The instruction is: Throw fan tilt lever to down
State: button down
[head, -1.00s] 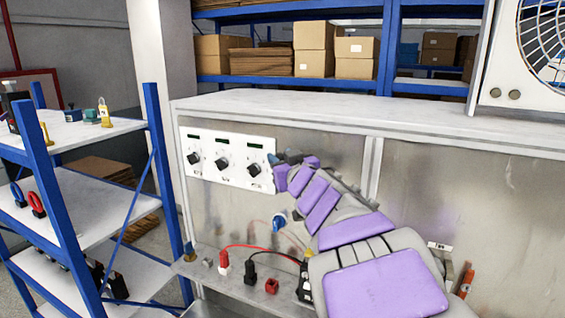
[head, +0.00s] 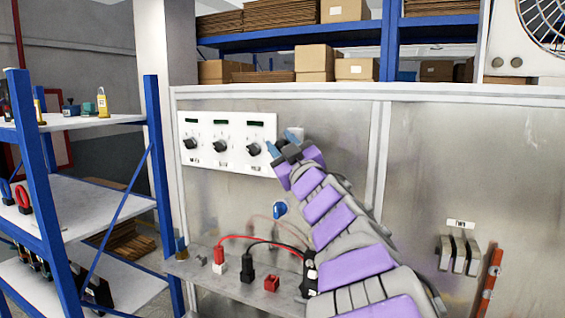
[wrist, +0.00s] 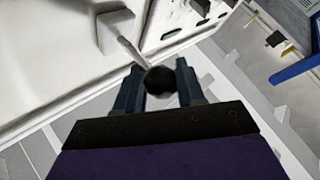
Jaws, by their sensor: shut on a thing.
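A lever with a thin metal rod (wrist: 130,50) and a black ball knob (wrist: 160,80) shows in the wrist view. Its rod comes out of a grey mount (wrist: 115,30) on the pale wall. My gripper (wrist: 158,76) has its two blue-grey fingers on either side of the knob and is shut on it. In the head view my gripper (head: 274,152) is at the right edge of the white dial panel (head: 228,160). The grey mount (head: 295,133) shows just above it there. The knob and rod are hidden or too small in the head view.
Several grey levers (head: 459,253) sit lower right, beside an orange-red bar (head: 490,282). A ledge (head: 235,285) below carries red and black plugs with cables. A blue knob (head: 280,208) is on the wall. A blue-framed shelf (head: 70,195) stands at left.

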jog(key=shift+w+d+f+n+g+y+b, duration=0.1)
jog(key=shift+w+f+n+g+y+b, duration=0.1)
jog(key=shift+f+n+y+b, duration=0.8)
jog(key=shift+w+a+f+n+g+y+b, duration=0.15)
jog(key=shift+f+n+y+b, duration=0.25)
jog(key=shift+n+y+b, duration=1.05)
jog(key=shift+w+d+f+n+g+y+b, duration=0.2)
jog(key=shift+f+n+y+b, duration=0.55)
jog(key=shift+n+b, duration=0.95)
jog(key=c, duration=0.9)
grip_release()
jog(key=shift+s+r, duration=0.1)
jog(key=shift+o, duration=0.7)
jog(key=shift+r, duration=0.1)
jog(key=shift+d, duration=0.1)
